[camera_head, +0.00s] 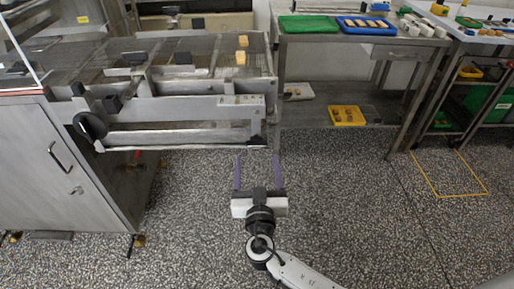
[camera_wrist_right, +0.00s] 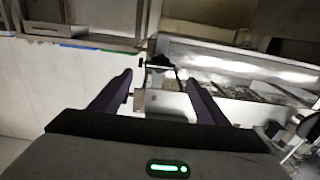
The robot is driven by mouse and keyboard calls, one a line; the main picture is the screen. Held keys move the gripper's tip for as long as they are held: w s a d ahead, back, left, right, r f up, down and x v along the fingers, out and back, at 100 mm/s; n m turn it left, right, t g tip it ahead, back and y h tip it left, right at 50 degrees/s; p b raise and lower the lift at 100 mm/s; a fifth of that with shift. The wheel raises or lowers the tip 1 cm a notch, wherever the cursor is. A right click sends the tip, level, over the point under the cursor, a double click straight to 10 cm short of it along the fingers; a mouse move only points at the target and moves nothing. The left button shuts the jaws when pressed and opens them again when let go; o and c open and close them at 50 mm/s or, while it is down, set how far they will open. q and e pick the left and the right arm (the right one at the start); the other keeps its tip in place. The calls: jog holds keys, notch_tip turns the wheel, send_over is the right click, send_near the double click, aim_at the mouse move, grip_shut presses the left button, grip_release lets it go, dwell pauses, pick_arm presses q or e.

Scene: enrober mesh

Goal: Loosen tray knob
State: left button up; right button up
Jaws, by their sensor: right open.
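The steel enrober machine (camera_head: 190,110) stands at the left, with a long pale tray (camera_head: 185,136) low along its front. A small dark knob-like part (camera_head: 256,141) shows at the tray's right end; I cannot tell for sure that it is the tray knob. My right gripper (camera_head: 257,161) is open and empty, just in front of that end and apart from it. In the right wrist view the open fingers (camera_wrist_right: 160,78) frame a bracket with a dark part (camera_wrist_right: 172,66) beyond them. My left gripper is not in view.
A large black disc knob (camera_head: 91,126) sits at the machine's left front, by a steel cabinet (camera_head: 75,160). A steel table (camera_head: 345,40) with green and blue trays stands at the right, a yellow bin (camera_head: 347,116) on its shelf. The speckled floor (camera_head: 340,200) is clear.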

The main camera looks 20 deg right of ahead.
aim_at(257, 145)
jog(key=x, duration=0.6)
jog(key=shift+f, duration=0.1)
